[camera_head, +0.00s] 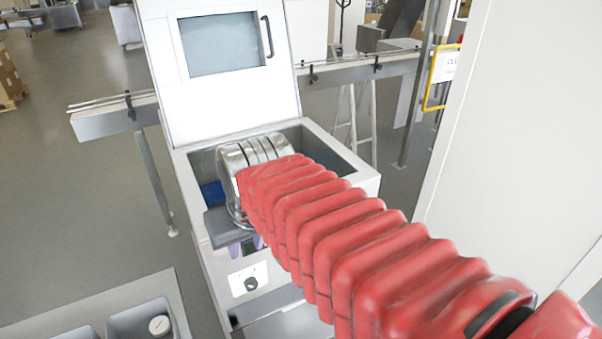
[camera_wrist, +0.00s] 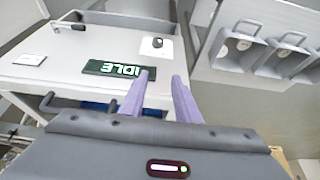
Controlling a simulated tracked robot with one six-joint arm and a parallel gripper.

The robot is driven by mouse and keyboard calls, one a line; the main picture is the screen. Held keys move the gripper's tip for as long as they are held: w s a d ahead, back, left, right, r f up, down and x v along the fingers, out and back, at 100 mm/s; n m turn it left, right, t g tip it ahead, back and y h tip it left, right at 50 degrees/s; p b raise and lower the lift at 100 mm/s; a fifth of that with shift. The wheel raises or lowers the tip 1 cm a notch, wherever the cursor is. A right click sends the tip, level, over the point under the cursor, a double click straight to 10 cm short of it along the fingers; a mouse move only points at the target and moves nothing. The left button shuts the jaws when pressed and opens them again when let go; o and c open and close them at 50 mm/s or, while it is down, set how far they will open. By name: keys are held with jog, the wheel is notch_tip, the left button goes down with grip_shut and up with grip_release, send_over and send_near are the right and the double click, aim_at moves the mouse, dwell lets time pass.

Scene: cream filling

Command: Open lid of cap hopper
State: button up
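The white hopper (camera_head: 188,168) stands in the middle of the head view. Its lid (camera_head: 160,60), a white panel with a window and a dark handle (camera_head: 267,37), stands raised at the back, so the top is open. My gripper (camera_head: 245,247) is at the hopper's front side, pointing down, clear of the lid. In the wrist view its two purple fingers (camera_wrist: 163,78) are apart with nothing between them, over the front panel with a green IDLE display (camera_wrist: 113,69).
A knob (camera_wrist: 157,43) sits on the front panel. Grey bins with round pale items (camera_wrist: 243,45) stand near the front; one bin (camera_head: 128,325) shows at lower left. A conveyor rail (camera_head: 345,72) runs behind. A tall pale wall (camera_head: 495,130) is close on the right.

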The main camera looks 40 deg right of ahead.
jog(key=w+d+r+m+g, duration=0.1)
jog(key=w+d+r+m, duration=0.1)
jog(key=d+r+m, duration=0.65)
jog(key=w+d+r+m+g, duration=0.1)
jog(key=d+r+m, duration=0.4)
jog(key=d, duration=0.6)
jog(key=r+m, duration=0.2)
jog(key=m, duration=0.1)
jog(key=s+a+r+m, duration=0.1)
jog(key=shift+a+r+m+y, duration=0.1)
jog(key=shift+r+m+y, duration=0.2)
jog(key=shift+r, duration=0.1)
jog(key=shift+f, duration=0.15)
jog(key=x, duration=1.3)
jog(key=shift+s+f, duration=0.2)
jog(key=shift+f, duration=0.15)
jog(key=shift+c, duration=0.2)
grip_shut()
